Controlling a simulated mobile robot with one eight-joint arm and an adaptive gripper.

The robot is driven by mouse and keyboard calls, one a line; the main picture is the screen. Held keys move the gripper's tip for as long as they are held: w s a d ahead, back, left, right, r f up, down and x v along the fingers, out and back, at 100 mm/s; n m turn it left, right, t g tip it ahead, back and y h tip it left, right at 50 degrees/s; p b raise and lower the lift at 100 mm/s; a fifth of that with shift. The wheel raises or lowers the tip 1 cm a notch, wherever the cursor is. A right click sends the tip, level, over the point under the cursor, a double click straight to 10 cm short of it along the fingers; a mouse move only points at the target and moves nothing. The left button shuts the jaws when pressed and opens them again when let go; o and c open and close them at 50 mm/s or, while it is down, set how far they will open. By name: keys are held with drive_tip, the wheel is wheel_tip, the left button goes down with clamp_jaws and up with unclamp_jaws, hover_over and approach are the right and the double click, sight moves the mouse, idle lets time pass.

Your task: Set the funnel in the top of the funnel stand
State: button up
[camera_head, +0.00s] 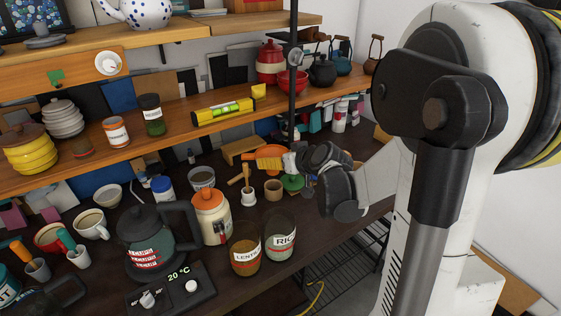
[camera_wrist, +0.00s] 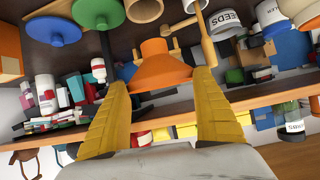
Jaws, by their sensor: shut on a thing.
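An orange funnel (camera_wrist: 158,66) sits between the two yellow fingers of my gripper (camera_wrist: 163,82) in the wrist view, its narrow end pointing away from them. In the head view my gripper (camera_head: 284,161) is shut on the orange funnel (camera_head: 264,152) above the back of the counter. A short tan open-topped cylinder (camera_head: 273,190) stands on the counter just below it, and its round opening shows in the wrist view (camera_wrist: 144,9). It may be the funnel stand, but I cannot tell surely. The funnel is apart from it.
A green disc-shaped thing (camera_head: 292,183) is close right of the tan cylinder, and a white mortar with a wooden pestle (camera_head: 248,197) is left of it. The rice jar (camera_head: 280,240) and lentils jar (camera_head: 246,258) stand in front. The wooden shelf (camera_head: 180,112) runs above behind.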

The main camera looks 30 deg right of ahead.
sight(276, 173)
drive_tip(key=shift+f, duration=0.1)
drive_tip(key=shift+f+b, duration=1.85)
drive_tip(key=shift+f, duration=0.25)
drive_tip(key=shift+s+f+b, duration=0.1)
drive_tip(key=shift+f+b, duration=0.25)
drive_tip(key=shift+f, duration=0.05)
drive_tip(key=shift+f, duration=0.2)
drive_tip(key=shift+f, duration=1.15)
drive_tip(key=shift+c, duration=0.2)
drive_tip(key=shift+f, duration=0.2)
drive_tip(key=o, duration=1.3)
drive_tip(key=shift+o, duration=0.2)
